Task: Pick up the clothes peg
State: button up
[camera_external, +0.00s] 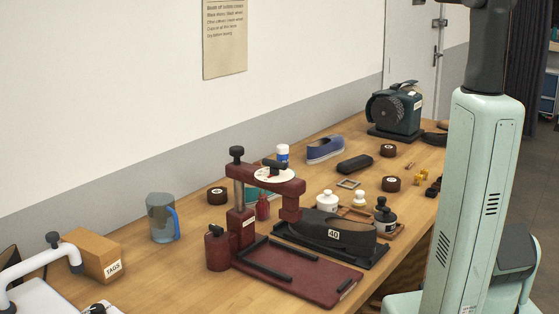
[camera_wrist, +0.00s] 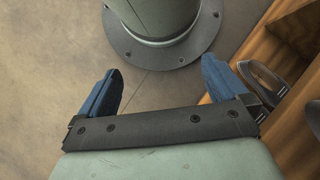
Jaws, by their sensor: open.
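I cannot make out the clothes peg for certain. A small thin brownish piece (camera_external: 409,165) lies on the workbench toward its right side in the external view, too small to identify. My gripper (camera_wrist: 162,66) shows in the wrist view with its two blue fingers wide apart and nothing between them. It points down at the floor, away from the bench top. The external view shows my arm at the right, but not the gripper's fingers.
The wooden workbench (camera_external: 120,276) holds a dark red press (camera_external: 310,278), a black shoe form marked 40 (camera_external: 330,232), a blue jug (camera_external: 161,218), a TAGS box (camera_external: 95,255), a blue shoe (camera_external: 325,149) and a dark green machine (camera_external: 396,110). A wooden shelf (camera_wrist: 259,47) with dark shoes stands right in the wrist view.

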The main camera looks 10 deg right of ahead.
jog(key=shift+s+a, duration=0.15)
jog(key=shift+s, duration=0.45)
jog(key=c, duration=1.1)
jog(key=shift+w, duration=0.1)
